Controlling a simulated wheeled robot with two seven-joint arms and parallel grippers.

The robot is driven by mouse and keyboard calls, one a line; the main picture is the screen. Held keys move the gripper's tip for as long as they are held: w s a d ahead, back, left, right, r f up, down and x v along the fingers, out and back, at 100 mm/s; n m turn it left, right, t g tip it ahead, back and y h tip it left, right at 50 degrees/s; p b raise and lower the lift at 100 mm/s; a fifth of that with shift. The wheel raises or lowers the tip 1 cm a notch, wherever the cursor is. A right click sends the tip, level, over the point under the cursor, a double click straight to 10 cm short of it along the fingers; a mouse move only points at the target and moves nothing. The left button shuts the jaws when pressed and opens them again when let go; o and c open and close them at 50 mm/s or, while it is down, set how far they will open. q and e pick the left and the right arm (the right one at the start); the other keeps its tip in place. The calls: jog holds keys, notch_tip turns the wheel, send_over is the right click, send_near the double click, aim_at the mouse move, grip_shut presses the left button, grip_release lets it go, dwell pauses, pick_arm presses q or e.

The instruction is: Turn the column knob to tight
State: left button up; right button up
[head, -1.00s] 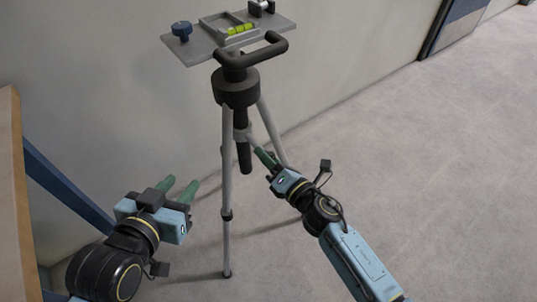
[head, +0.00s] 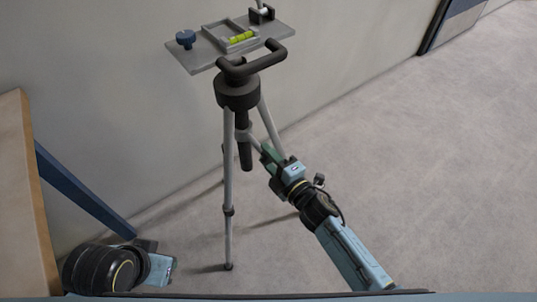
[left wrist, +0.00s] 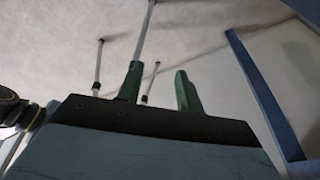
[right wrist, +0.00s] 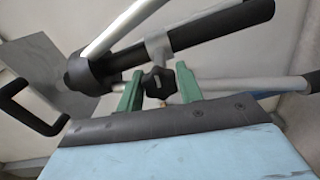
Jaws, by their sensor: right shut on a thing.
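The column knob (right wrist: 158,82) is a black lobed knob on a grey collar of the tripod's dark centre column (right wrist: 215,32). In the right wrist view it sits between the two green fingers of my right gripper (right wrist: 157,92), which is shut on it. In the head view my right gripper (head: 268,156) is at the column (head: 244,148), and the knob is hidden there. My left gripper (left wrist: 158,88) is open and empty in the left wrist view. In the head view its body (head: 160,268) is low at left, fingers not visible.
The tripod's grey legs (head: 229,190) stand on carpet. Its top plate (head: 200,58) carries a blue knob (head: 186,38) and a green bubble level (head: 240,38). A wooden panel (head: 18,200) and blue bar (head: 80,185) are at left. The floor at right is clear.

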pick_arm(q)
jog(key=shift+w+a+f, duration=0.1)
jog(key=shift+w+f, duration=0.1)
jog(key=shift+f, duration=0.15)
pick_arm(e)
jog(key=shift+m, duration=0.3)
jog(key=o, duration=1)
jog(key=shift+c, duration=0.2)
jog(key=shift+s+d, duration=0.15)
pick_arm(q)
notch_tip(320, 180, down, 8)
jog(key=a+p, duration=0.2)
jog(key=p, duration=0.1)
jog(key=shift+w+a+f+y, duration=0.2)
jog(key=shift+w+a+y, duration=0.1)
jog(key=shift+w, duration=0.1)
pick_arm(e)
jog(key=v, duration=1.3)
pick_arm(q)
jog(key=shift+p, duration=0.3)
